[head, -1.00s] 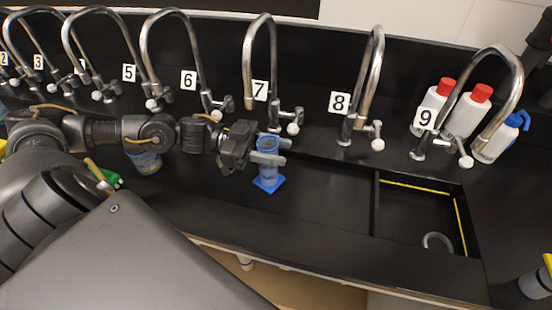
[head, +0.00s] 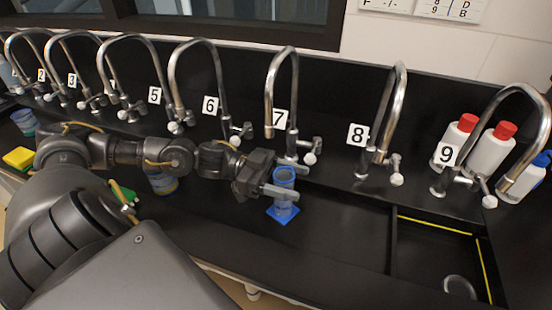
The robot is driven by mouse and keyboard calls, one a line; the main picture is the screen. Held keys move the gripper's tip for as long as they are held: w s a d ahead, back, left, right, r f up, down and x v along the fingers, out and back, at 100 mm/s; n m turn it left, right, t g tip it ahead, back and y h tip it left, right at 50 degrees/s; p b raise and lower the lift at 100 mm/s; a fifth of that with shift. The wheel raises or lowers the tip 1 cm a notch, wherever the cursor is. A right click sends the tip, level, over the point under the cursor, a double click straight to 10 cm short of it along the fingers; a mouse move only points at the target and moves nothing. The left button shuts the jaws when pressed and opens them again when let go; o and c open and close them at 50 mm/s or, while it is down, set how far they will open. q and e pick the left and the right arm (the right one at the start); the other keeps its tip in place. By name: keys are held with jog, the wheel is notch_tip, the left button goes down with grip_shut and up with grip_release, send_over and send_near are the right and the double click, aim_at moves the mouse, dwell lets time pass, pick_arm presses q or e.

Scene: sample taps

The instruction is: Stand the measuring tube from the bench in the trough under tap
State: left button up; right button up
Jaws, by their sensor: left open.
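A blue, clear-walled measuring tube (head: 284,203) with a square blue base stands upright on the black surface in front of the tap labelled 7 (head: 286,90). My left gripper (head: 292,184) reaches in from the left at the tube's upper part. Its jaws are open, one grey finger on the near side of the tube and the other on the far side. I cannot tell whether either finger touches it. The trough under the taps is dark, and its edges are hard to make out near the tube. My right gripper is not in view.
Taps labelled 8 (head: 392,110) and 9 (head: 525,92) stand to the right, others to the left. A sink with yellow-lined edges (head: 436,226) lies at right. Red-capped white bottles (head: 492,150) stand behind tap 9. A blue-banded container (head: 163,184) sits behind my left arm.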

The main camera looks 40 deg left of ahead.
pick_arm(q)
jog(key=p+v, duration=0.2)
jog(key=v, duration=0.3)
jog(key=shift+r, duration=0.15)
jog(key=p, duration=0.5)
send_near(275, 175)
jog(key=shift+w+d+f, duration=0.45)
jog(key=shift+d+f, duration=0.15)
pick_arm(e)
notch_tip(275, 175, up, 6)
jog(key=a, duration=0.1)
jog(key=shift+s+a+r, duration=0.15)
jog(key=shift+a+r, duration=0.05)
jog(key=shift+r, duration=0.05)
